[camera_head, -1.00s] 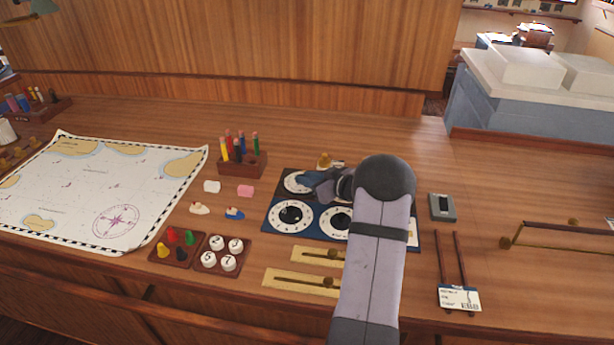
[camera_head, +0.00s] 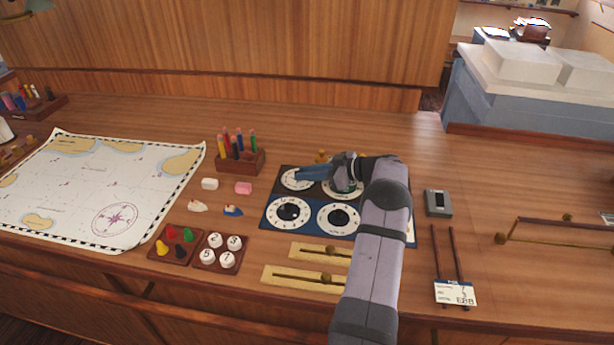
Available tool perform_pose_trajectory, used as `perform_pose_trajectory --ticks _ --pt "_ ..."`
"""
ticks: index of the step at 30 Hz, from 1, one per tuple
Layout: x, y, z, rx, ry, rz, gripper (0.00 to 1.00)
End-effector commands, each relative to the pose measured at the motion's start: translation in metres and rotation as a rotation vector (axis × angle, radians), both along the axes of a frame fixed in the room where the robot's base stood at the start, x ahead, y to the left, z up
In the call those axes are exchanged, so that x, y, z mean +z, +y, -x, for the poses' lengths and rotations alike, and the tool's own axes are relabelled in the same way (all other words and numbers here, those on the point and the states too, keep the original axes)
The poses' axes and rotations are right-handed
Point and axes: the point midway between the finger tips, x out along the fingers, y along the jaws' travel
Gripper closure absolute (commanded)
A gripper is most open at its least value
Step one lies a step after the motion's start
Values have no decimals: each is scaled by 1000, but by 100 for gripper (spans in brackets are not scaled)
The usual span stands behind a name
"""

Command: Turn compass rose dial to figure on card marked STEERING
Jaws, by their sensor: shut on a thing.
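A dark blue panel (camera_head: 268,213) holds several round white dials with black centres. The upper-left dial (camera_head: 288,184) is partly covered by my gripper (camera_head: 300,174), whose blue fingers lie low across its middle. The gripper is shut on this dial's knob, which the fingers hide. The lower-left dial (camera_head: 277,221) and lower-middle dial (camera_head: 325,223) are in plain view. The upper-middle dial is mostly hidden by my wrist, and the panel's right side by my arm. I cannot tell which face is the compass rose. A white card (camera_head: 455,291) hangs at the right front; its last word looks like EBB.
Two brass sliders (camera_head: 325,278) lie in front of the panel. A pencil block (camera_head: 240,160), small erasers and toy boats stand left of it, beside a chart (camera_head: 75,190). A grey device (camera_head: 438,203) and a brass rail (camera_head: 560,230) are to the right.

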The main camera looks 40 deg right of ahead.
Motion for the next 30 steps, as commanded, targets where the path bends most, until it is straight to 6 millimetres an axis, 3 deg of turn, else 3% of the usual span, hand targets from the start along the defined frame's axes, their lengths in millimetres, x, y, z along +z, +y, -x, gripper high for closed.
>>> perform_pose_trajectory --ticks 20,21,23,30 --pt "0 0 0 38 1 -2 100" --pt "0 0 0 38 1 -3 79" --pt "0 0 0 37 1 -2 65" --pt "0 -1 0 36 0 -1 63"
